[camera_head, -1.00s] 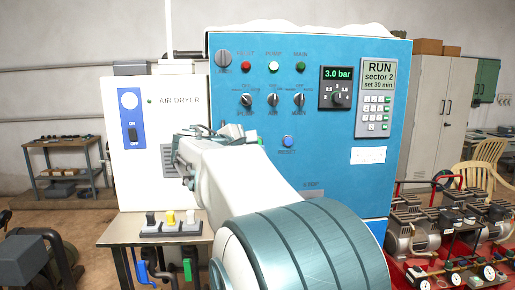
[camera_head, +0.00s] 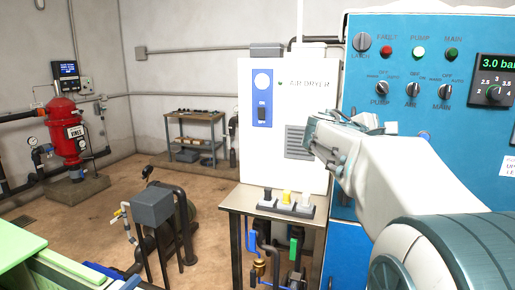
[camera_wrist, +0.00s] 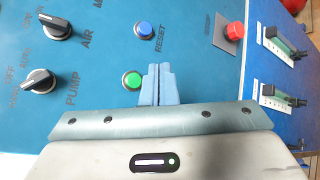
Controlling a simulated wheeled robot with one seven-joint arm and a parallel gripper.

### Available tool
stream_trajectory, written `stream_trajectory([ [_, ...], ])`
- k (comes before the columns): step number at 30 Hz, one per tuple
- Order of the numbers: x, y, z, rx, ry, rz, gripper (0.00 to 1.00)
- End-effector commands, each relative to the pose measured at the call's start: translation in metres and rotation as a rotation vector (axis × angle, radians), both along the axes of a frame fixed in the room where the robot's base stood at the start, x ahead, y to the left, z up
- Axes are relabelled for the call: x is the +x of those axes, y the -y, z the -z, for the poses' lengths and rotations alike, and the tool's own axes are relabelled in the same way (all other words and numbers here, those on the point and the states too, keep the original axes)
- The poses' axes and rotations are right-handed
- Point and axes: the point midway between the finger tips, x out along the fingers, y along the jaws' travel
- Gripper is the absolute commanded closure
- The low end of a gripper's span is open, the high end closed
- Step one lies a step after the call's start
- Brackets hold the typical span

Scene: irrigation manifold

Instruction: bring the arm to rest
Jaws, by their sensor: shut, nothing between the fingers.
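My gripper (camera_wrist: 158,84) shows in the wrist view with its two blue-grey fingers shut together and nothing between them. The fingers point at the blue control panel (camera_wrist: 190,70), beside a green button (camera_wrist: 132,80) and below the blue RESET button (camera_wrist: 145,28). I cannot tell the gap between fingertips and panel. In the head view my arm reaches up from the lower right in front of the blue panel (camera_head: 436,80). The fingers cannot be made out there.
The white air dryer (camera_head: 290,110) stands left of the panel, behind a small table (camera_head: 240,198) with three rocker switches. A grey box on pipes (camera_head: 152,205) and a red filter tank (camera_head: 65,135) stand further left. Open floor lies between. A red STOP button (camera_wrist: 234,31) is on the panel.

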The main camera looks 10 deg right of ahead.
Motion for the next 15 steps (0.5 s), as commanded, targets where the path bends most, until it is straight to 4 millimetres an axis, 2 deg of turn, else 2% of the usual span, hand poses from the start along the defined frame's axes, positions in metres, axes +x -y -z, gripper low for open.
stream_trajectory([
  [2, -0.003, -0.004, 0.008, 0.034, 0.012, -0.003, 1.0],
  [4, -0.009, -0.012, 0.024, 0.103, 0.036, -0.006, 1.0],
  [7, -0.024, -0.034, 0.06, 0.267, 0.091, -0.008, 1.0],
  [11, -0.052, -0.078, 0.117, 0.534, 0.176, 0.017, 1.0],
  [15, -0.085, -0.132, 0.172, 0.813, 0.261, 0.086, 1.0],
])
